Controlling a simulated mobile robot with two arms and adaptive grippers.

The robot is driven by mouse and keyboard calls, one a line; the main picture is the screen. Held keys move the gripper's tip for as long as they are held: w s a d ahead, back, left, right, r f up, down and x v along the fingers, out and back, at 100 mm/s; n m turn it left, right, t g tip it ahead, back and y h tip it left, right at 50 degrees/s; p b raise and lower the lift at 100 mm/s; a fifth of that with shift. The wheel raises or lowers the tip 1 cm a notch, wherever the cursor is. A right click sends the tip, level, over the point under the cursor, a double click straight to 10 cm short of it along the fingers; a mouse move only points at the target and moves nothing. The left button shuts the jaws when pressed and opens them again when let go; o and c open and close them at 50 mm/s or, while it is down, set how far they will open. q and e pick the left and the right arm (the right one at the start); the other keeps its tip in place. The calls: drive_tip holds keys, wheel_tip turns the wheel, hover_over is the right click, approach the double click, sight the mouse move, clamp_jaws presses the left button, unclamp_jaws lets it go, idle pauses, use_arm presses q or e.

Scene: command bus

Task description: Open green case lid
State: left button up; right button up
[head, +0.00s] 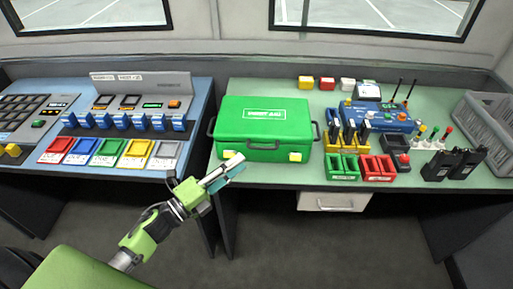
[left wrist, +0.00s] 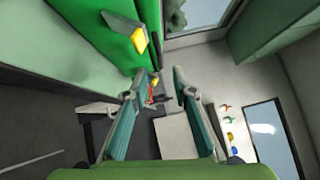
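The green first-aid case (head: 262,125) stands on the right-hand green desk with its lid (head: 265,113) shut. It has dark side handles and two yellow latches on its front, the left latch (head: 228,154) and the right latch (head: 295,157). My left gripper (head: 238,163) is just in front of the case's lower front, close to the left latch. The left wrist view shows its two fingers (left wrist: 160,75) apart with nothing between them. The case's green side and a yellow latch (left wrist: 140,40) show there, up and left of the fingers. My right gripper is not in view.
A green bin (head: 343,167) and a red bin (head: 377,168) stand right of the case, with radios (head: 455,164) and a grey crate (head: 488,115) farther right. Coloured trays (head: 108,152) line the left blue desk. A drawer (head: 334,201) hangs under the right desk (head: 250,89).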

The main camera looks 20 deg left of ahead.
use_arm(q)
drive_tip(key=p+x, duration=0.1)
drive_tip(key=x, duration=0.6)
drive_tip(key=shift+w+d, duration=0.15)
drive_tip(key=shift+w, duration=0.15)
clamp_jaws()
